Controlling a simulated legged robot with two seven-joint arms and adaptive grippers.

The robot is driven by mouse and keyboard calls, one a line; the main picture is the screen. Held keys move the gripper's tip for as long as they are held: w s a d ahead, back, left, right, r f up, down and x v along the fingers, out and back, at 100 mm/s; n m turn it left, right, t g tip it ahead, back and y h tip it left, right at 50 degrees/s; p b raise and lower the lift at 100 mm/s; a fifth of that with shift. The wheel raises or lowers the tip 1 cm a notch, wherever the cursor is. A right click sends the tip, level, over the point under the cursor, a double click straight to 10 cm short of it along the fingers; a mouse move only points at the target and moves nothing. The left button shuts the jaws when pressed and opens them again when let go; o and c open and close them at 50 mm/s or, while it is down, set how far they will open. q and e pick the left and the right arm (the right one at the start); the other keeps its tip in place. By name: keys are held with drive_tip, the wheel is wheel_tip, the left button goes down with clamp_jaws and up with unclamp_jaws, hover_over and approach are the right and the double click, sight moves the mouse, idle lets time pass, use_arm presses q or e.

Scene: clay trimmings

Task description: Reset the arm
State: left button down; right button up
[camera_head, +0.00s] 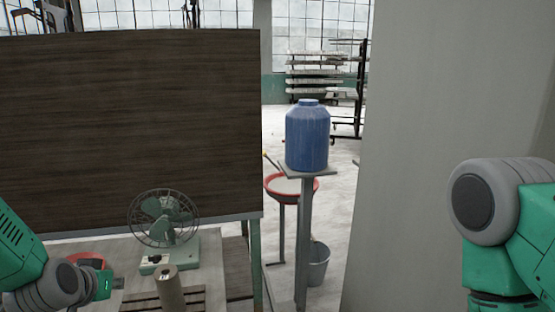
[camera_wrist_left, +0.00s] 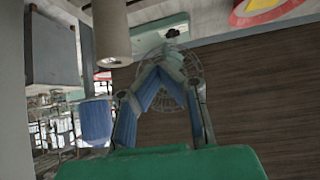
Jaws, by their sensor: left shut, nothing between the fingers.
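My left arm comes in low at the left of the head view, with its wrist end (camera_head: 105,284) over the table. In the left wrist view my left gripper (camera_wrist_left: 158,70) has its two fingers brought together at the tips, with nothing between them. The wire-caged fan (camera_wrist_left: 188,66) shows behind the fingers, apart from them as far as I can tell. My right arm stands at the right edge of the head view; its gripper is outside the picture.
A green fan (camera_head: 164,218) and a beige cylinder (camera_head: 170,289) stand on the table before a dark wooden panel (camera_head: 130,125). A red round object (camera_head: 90,262) is partly hidden behind my left arm. A blue jar (camera_head: 307,137) stands on a narrow pedestal. A pale wall (camera_head: 440,110) rises at right.

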use_arm(q)
drive_tip(key=s+d+f+g, duration=0.4)
drive_tip(key=s+f+g, duration=0.1)
drive_tip(key=s+f, duration=1)
drive_tip(key=s+d+f+m+g+h, duration=0.1)
drive_tip(key=s+f+g, duration=0.15)
drive_tip(key=s, duration=0.75)
drive_tip(key=s+d+f+g, duration=0.1)
drive_tip(key=s+f+g, duration=0.15)
drive_tip(key=s, duration=0.75)
wheel_tip(320, 180, down, 16)
drive_tip(key=w+d+m+t+b, duration=0.1)
drive_tip(key=w+b, duration=0.1)
drive_tip(key=b, duration=1.3)
drive_tip(key=shift+d+r+b, duration=0.15)
drive_tip(key=shift+d+b, duration=0.05)
drive_tip(key=shift+b, duration=0.1)
use_arm(e)
wheel_tip(320, 180, down, 16)
drive_tip(key=shift+s+r, duration=0.15)
drive_tip(key=shift+s, duration=0.1)
use_arm(q)
drive_tip(key=shift+w, duration=0.1)
drive_tip(key=shift+w, duration=0.1)
